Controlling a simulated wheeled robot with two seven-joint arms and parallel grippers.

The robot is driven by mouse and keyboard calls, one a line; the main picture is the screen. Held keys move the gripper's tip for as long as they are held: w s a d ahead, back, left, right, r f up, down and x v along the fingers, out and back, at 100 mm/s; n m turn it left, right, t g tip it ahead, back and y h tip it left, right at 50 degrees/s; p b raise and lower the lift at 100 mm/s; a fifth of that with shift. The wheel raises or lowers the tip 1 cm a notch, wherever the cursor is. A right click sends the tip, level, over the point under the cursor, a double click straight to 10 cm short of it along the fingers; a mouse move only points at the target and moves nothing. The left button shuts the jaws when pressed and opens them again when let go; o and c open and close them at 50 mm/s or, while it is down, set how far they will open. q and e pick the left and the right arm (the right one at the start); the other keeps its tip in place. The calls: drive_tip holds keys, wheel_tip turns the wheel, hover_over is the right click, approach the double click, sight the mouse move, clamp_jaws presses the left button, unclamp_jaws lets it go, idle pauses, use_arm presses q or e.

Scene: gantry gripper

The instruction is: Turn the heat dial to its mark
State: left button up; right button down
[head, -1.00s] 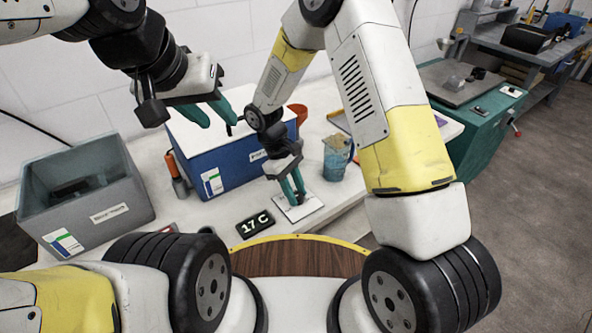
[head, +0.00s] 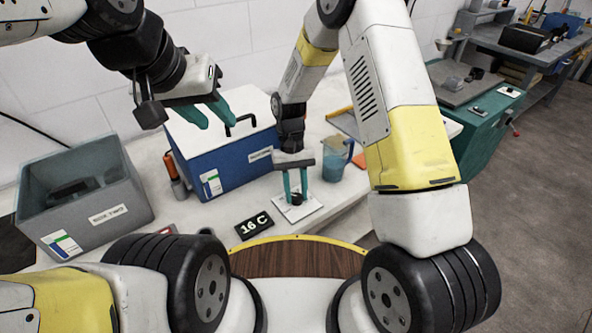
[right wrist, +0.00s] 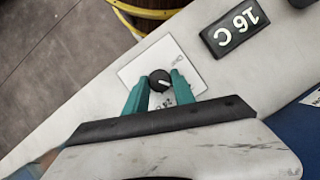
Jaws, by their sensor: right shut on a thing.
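The heat dial (head: 297,198) is a small black knob with a pale pointer line on a white plate (head: 312,208) on the bench. It shows more closely in the right wrist view (right wrist: 160,79), where small markings lie beside it on the plate. My right gripper (head: 295,192) is shut on the dial, one teal finger on each side. A black display (head: 254,226) left of the plate reads 16 C; it also shows upside down in the right wrist view (right wrist: 235,27). My left gripper (head: 218,117) is open and empty, raised in front of the blue cooler.
The blue cooler (head: 228,170) with a white lid stands behind the display. A grey bin (head: 120,205) is at the left. A blue jug (head: 334,163) stands close right of my right gripper.

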drive_tip(key=shift+w+m, duration=0.1)
drive_tip(key=shift+m, duration=0.2)
drive_tip(key=c, duration=1.1)
unclamp_jaws()
drive_tip(key=shift+o, duration=0.2)
drive_tip(key=shift+r, duration=0.1)
drive_tip(key=v, duration=0.7)
drive_tip(key=shift+r, duration=0.3)
drive_tip(key=shift+w, duration=0.1)
